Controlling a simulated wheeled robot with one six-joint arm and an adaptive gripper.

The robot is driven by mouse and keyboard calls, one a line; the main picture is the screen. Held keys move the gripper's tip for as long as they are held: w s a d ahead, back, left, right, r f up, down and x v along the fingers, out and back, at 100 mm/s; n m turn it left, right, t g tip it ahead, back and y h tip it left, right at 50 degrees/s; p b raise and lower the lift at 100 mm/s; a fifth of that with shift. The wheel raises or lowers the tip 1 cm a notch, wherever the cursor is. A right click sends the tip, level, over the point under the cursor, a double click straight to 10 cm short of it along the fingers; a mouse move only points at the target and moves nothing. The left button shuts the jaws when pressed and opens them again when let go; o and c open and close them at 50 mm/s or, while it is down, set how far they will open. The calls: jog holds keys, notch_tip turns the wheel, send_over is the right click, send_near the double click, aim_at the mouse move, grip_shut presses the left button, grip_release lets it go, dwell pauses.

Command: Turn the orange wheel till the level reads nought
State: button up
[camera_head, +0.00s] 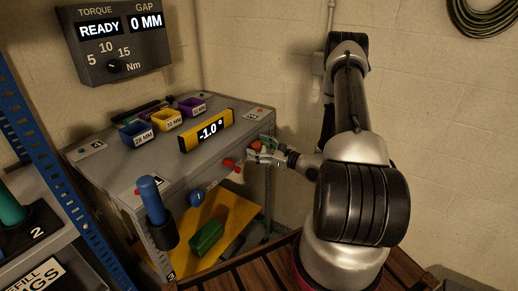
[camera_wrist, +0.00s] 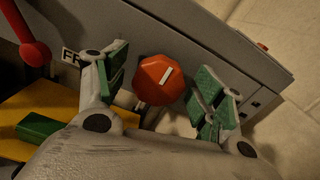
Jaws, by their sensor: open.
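The yellow level (camera_head: 206,130) lies on the grey bench top in the head view, and its display reads -1.0°. The orange wheel (camera_wrist: 158,80) is on the bench's grey side panel, with a white mark on its face. It is partly hidden by my gripper in the head view (camera_head: 256,146). My gripper (camera_wrist: 160,77) is open, with one green-padded finger on each side of the wheel. Gaps show between the pads and the wheel in the wrist view. The wheel sits between the fingers, apart from both.
A red-knobbed lever (camera_wrist: 35,53) stands left of the gripper. Blue, yellow and purple bins sit behind the level. A blue-handled tool (camera_head: 150,195) stands at the bench's front corner. A green block (camera_head: 206,238) lies on the yellow lower shelf (camera_head: 240,212).

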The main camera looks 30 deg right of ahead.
jog(key=c, duration=1)
jog(key=shift+n, duration=0.4)
jog(key=n, duration=0.3)
jog(key=shift+s+n, duration=0.1)
jog(key=shift+n, duration=0.3)
jog(key=n, duration=0.3)
jog(key=shift+a+f+n, duration=0.1)
jog(key=shift+n, duration=0.2)
jog(key=n, duration=0.3)
jog(key=shift+n, duration=0.3)
jog(key=shift+f+n, duration=0.1)
jog(key=shift+n, duration=1.8)
